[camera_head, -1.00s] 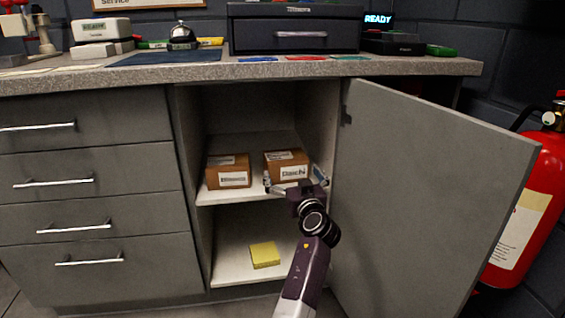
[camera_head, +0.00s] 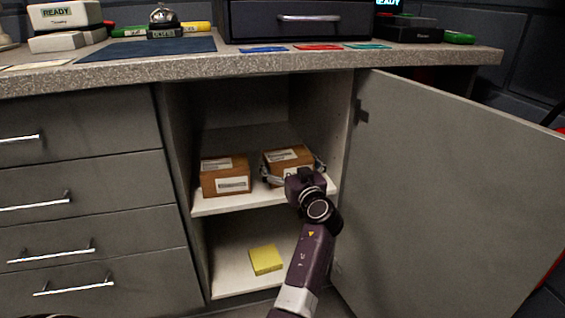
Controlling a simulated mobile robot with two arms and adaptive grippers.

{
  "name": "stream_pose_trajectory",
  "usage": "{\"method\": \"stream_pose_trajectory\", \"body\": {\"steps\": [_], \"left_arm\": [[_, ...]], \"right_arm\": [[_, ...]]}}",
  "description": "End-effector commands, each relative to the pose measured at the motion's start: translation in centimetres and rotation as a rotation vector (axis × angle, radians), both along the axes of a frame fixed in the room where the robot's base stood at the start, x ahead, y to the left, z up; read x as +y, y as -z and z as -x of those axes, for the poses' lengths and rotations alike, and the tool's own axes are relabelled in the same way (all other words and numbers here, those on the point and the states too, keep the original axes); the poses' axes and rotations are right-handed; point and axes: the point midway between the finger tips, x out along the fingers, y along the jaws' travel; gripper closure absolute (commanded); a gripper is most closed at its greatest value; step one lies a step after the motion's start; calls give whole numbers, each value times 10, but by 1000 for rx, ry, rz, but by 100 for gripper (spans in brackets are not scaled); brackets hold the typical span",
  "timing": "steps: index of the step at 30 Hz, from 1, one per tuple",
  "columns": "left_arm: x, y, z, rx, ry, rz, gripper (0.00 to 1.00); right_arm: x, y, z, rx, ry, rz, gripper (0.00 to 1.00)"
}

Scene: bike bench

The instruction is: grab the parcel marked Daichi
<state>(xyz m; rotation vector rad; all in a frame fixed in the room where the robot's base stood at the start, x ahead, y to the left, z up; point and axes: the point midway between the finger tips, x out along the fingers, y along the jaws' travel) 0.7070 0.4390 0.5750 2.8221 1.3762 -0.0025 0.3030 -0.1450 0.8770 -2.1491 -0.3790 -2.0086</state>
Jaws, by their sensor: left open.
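The parcel marked Daichi (camera_head: 286,155) is a brown box with white labels on the cabinet's middle shelf (camera_head: 240,203), at the right. My left gripper (camera_head: 293,168) is at its front, with one finger by each side of the box. The fingers are spread open; I cannot tell whether they touch it. The gripper hides most of the front label, leaving only its first letter showing. A second brown parcel (camera_head: 225,177), with a different name on its label, sits just to the left. My right gripper is out of view.
The cabinet door (camera_head: 440,190) stands open on the right. The cabinet's side wall (camera_head: 341,130) is close to the right of the Daichi parcel. A yellow block (camera_head: 265,259) lies on the lower shelf. The worktop (camera_head: 250,65) overhangs above, and drawers (camera_head: 80,180) fill the left.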

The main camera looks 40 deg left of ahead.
Motion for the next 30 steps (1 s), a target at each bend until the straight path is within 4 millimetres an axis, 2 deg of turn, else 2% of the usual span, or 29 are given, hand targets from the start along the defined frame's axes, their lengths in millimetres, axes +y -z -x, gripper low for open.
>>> {"method": "stream_pose_trajectory", "body": {"steps": [5,19,30], "left_arm": [[0,0,0,0,0,0,1],[0,0,0,-1,0,-1,52],[0,-10,0,-4,0,-4,52]], "right_arm": [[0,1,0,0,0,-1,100],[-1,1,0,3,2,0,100],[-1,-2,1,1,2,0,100]]}}
